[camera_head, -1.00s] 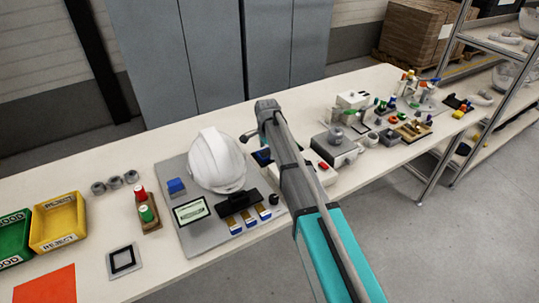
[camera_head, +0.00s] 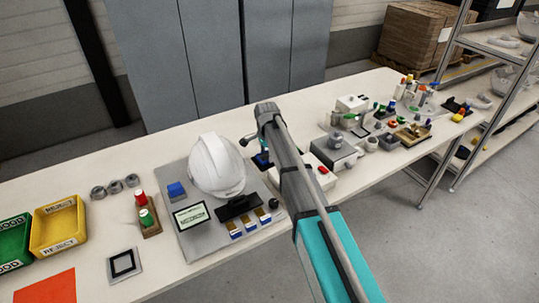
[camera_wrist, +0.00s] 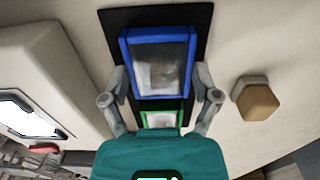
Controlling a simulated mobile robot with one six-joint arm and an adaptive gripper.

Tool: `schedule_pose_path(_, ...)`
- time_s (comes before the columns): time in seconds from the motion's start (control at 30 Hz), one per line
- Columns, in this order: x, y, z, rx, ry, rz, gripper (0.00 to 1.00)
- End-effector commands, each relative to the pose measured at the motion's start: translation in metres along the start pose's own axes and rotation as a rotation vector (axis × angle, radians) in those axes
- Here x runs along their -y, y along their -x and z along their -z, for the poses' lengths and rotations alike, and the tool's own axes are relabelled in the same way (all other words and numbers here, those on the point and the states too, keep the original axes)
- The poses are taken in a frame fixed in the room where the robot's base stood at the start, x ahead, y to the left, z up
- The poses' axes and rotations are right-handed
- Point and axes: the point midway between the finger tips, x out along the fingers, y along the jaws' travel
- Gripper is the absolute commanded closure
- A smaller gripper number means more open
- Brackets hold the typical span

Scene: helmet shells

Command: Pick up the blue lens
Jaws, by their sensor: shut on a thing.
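The blue lens (camera_wrist: 159,62) is a blue rectangular frame around a greyish clear pane, seen large in the wrist view. My gripper (camera_wrist: 161,76) has one finger against each side of it and is shut on it. The lens is over a black holder or mat, and I cannot tell whether it is lifted clear. A green-framed lens (camera_wrist: 160,119) shows just below it, partly hidden by my gripper's teal body. In the head view my gripper (camera_head: 262,158) is low at the table, right of the white helmet, mostly hidden by my arm.
A tan-topped knob (camera_wrist: 257,100) stands close to the right finger, and a white box with a screen (camera_wrist: 25,115) is at the left. In the head view a white helmet (camera_head: 217,165) is left of my arm. A yellow reject bin (camera_head: 58,227) is far left.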

Motion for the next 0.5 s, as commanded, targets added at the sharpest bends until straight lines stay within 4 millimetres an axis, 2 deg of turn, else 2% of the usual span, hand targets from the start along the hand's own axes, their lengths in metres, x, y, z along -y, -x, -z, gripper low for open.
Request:
schedule_pose_path(0.33,0.0,0.032,0.0,0.0,0.0,0.0,0.69)
schedule_pose_path(0.5,-0.018,0.052,-0.008,0.0,0.0,-0.001,0.69)
